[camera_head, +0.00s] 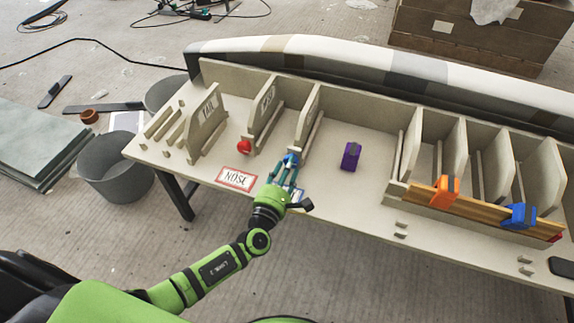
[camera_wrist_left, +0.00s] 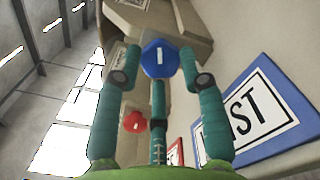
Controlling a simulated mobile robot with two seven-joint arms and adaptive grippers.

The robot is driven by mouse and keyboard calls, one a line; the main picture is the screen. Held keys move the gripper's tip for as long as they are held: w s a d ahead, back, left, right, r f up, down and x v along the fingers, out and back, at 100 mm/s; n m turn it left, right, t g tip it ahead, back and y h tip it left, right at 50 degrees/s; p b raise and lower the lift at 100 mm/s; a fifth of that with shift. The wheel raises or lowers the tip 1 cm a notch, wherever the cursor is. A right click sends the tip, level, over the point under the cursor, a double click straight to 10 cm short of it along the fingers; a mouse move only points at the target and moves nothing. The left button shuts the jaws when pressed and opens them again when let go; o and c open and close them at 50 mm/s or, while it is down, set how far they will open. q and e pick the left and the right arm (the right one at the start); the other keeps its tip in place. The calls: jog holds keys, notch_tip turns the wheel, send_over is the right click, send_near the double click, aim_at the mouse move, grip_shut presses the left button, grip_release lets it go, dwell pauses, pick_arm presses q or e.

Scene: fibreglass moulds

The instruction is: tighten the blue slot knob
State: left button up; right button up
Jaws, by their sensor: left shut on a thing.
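The blue slot knob (camera_head: 291,159) is on the front end of the upright mould board (camera_head: 309,112) on the bench. In the left wrist view the knob (camera_wrist_left: 160,57) is a blue faceted disc with a short white mark, roughly upright in the picture. My left gripper (camera_head: 286,169) is shut on the knob, with teal fingers on either side of it; they also show in the left wrist view (camera_wrist_left: 157,68). The fingers partly cover the knob in the head view. My right gripper is not in view.
A red knob (camera_head: 244,147) sits on the neighbouring board to the left. A red-bordered NOSE label (camera_head: 237,178) lies on the bench top (camera_head: 350,196). A purple clamp (camera_head: 351,156) stands to the right. Orange (camera_head: 446,190) and blue (camera_head: 519,216) clamps grip a wooden strip (camera_head: 480,213).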

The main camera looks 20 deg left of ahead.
pick_arm(q)
jog(key=m, duration=0.1)
jog(key=m+p, duration=0.1)
jog(key=m, duration=0.1)
jog(key=m+p, duration=0.1)
jog(key=shift+s+a+f, duration=0.15)
jog(key=shift+a+f, duration=0.15)
jog(key=shift+a+m+p, duration=0.1)
jog(key=shift+m+p, duration=0.25)
jog(key=shift+m, duration=0.35)
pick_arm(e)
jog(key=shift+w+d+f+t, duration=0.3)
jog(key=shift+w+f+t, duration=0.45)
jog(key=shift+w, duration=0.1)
pick_arm(q)
jog(key=shift+a, duration=0.15)
jog(key=o, duration=1.1)
jog(key=shift+o, duration=0.2)
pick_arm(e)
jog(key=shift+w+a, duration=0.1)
pick_arm(q)
jog(key=shift+d+r, duration=0.15)
jog(key=shift+d, duration=0.05)
jog(key=s, duration=1.1)
jog(key=shift+s+a, duration=0.2)
jog(key=shift+s, duration=0.2)
